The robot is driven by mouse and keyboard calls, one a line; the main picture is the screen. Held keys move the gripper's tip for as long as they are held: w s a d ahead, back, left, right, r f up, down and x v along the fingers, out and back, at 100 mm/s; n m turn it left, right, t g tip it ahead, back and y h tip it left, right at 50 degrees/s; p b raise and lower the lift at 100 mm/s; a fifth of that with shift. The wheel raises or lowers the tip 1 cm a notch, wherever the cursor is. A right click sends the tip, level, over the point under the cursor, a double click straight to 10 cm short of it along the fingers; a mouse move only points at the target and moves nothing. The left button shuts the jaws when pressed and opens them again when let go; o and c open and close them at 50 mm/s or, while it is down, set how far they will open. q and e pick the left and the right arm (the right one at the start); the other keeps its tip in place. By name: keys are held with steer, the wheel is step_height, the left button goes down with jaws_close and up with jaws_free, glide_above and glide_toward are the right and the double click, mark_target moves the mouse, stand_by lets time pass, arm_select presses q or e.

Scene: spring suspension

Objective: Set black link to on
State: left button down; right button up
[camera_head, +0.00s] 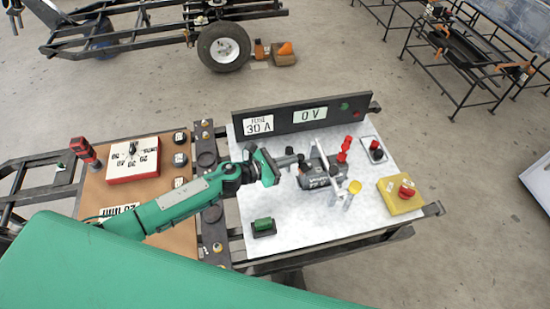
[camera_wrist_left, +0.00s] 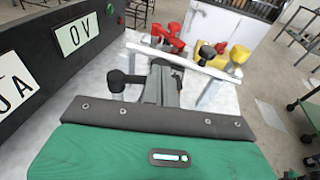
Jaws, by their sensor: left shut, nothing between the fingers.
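Red handles (camera_head: 344,150) and a yellow handle (camera_head: 355,187) stand around the bar.
A dark upright board (camera_head: 285,118) behind the panel shows 30 A and 0 V. A yellow box with a red button (camera_head: 402,194), a red and black switch (camera_head: 376,150) and a green rocker (camera_head: 263,226) are on the panel. A brown panel (camera_head: 110,190) lies left.

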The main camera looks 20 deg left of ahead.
arm_select(q)
steer(key=shift+w+d, duration=0.25)
steer(key=shift+d, duration=0.65)
arm_select(e)
steer(key=shift+w+a+f, duration=0.1)
steer(key=shift+w+a, duration=0.5)
steer(key=shift+a, duration=0.05)
steer(key=shift+d, duration=0.45)
arm_select(q)
steer(key=shift+a, duration=0.1)
